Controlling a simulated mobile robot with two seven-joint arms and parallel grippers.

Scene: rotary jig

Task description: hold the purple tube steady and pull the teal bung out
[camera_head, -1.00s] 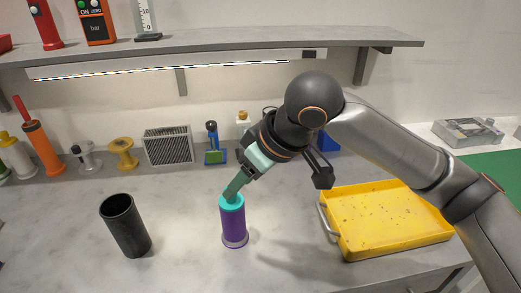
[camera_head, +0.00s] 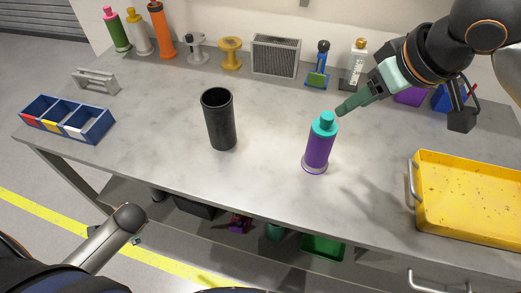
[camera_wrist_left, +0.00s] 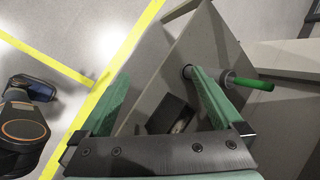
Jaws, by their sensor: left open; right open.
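The purple tube (camera_head: 318,151) stands upright on the grey bench, right of the middle in the head view. The teal bung (camera_head: 324,123) sits in its top, with a narrower knob upwards. My right gripper (camera_head: 342,110) is open, its fingertips just right of and above the bung, seemingly apart from it. My left gripper (camera_wrist_left: 160,92) shows in the left wrist view, open and empty. It points toward the floor and the bench's side, away from the tube. Its fingers are not seen in the head view.
A black cup (camera_head: 219,122) stands left of the tube. A yellow tray (camera_head: 470,199) lies to the right. A blue divided bin (camera_head: 93,127) is at the far left. Several bottles and spools line the back. The bench (camera_head: 265,150) is clear between cup and tube.

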